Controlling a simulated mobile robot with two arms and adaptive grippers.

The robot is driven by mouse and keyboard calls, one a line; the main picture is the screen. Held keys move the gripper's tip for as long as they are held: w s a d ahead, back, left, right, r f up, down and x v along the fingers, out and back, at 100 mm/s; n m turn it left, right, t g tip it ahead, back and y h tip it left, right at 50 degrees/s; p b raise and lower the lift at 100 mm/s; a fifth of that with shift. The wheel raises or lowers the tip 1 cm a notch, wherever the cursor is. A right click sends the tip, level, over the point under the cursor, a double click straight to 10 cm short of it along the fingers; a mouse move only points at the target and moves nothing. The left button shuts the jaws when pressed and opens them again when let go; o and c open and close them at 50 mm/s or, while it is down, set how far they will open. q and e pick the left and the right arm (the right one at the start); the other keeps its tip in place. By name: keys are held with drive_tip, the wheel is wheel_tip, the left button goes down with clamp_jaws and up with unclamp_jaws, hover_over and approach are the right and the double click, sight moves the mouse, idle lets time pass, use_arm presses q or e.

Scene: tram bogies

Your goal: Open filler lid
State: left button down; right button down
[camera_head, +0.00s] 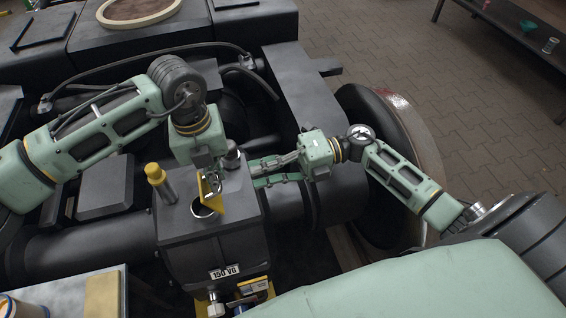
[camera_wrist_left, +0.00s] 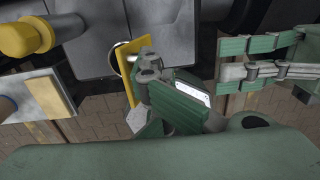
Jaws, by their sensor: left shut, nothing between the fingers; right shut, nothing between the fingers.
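The yellow filler lid (camera_head: 210,190) stands raised on the dark gearbox housing (camera_head: 225,245), beside the round filler opening (camera_head: 204,209). In the left wrist view the lid (camera_wrist_left: 129,68) is seen nearly edge-on and partly hides the opening.
A yellow-capped post (camera_head: 160,182) stands left of the opening. A large wheel (camera_head: 400,150) is on the right. Paved floor (camera_head: 400,45) is clear beyond it.

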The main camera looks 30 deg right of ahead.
use_arm(q)
drive_tip(key=shift+f, duration=0.15)
use_arm(e)
drive_tip(key=x, duration=0.4)
drive_tip(key=shift+w+a, duration=0.15)
drive_tip(key=shift+a, duration=0.25)
